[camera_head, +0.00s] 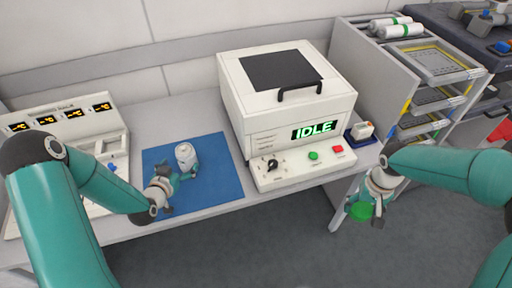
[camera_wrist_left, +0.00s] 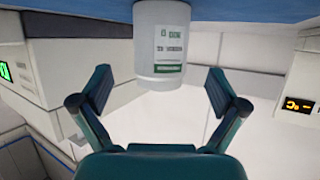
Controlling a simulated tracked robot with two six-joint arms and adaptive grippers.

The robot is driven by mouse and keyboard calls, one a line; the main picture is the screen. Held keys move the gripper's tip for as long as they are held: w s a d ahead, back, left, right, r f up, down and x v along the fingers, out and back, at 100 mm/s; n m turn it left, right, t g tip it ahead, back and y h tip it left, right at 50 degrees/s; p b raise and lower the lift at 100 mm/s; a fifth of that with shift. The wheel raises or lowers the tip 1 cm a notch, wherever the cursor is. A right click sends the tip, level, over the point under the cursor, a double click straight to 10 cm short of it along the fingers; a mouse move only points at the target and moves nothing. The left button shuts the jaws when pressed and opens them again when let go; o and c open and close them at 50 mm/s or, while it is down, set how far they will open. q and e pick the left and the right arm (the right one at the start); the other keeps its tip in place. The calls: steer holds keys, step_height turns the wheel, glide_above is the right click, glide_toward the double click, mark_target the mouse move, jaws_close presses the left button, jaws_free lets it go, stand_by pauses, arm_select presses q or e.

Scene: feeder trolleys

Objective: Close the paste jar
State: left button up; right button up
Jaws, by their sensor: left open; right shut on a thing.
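The paste jar (camera_head: 186,156) is a white cylinder standing upright on the blue mat (camera_head: 225,170). In the left wrist view the jar (camera_wrist_left: 162,40) shows a pale label with green marks, and it appears between and beyond my fingers. My left gripper (camera_head: 182,176) is open close to the jar, a finger on each side with gaps, not gripping it. It also shows in the left wrist view (camera_wrist_left: 160,95). My right gripper (camera_head: 362,212) is shut on a green lid (camera_head: 360,211), held over the floor off the table's front right. The jar's opening is too small to make out.
A white machine (camera_head: 290,100) with an IDLE display stands right of the mat. A soldering station with several displays (camera_head: 65,125) stands at the left. A small blue tray (camera_head: 361,136) sits at the table's right end. Trolley shelves (camera_head: 432,95) stand behind my right arm.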

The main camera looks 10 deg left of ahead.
mark_target(186, 154)
arm_select(q)
steer(key=shift+w, duration=0.1)
steer(key=x, duration=0.1)
steer(key=p+x, duration=0.1)
steer(key=x, duration=0.1)
steer(key=p+x, duration=0.1)
steer(key=shift+w+r, duration=0.3)
steer(key=shift+w, duration=0.05)
arm_select(e)
step_height(186, 154, up, 2)
steer(key=shift+r, duration=0.25)
arm_select(q)
steer(key=shift+w+f, duration=0.2)
steer(key=shift+w, duration=0.15)
steer(key=c, duration=1.7)
steer(key=shift+a+r, duration=0.1)
steer(key=shift+r, duration=0.05)
step_height(186, 154, up, 20)
steer(key=shift+f+b, duration=0.1)
steer(key=shift+b, duration=1.1)
arm_select(e)
step_height(186, 154, down, 3)
steer(key=shift+r, duration=0.1)
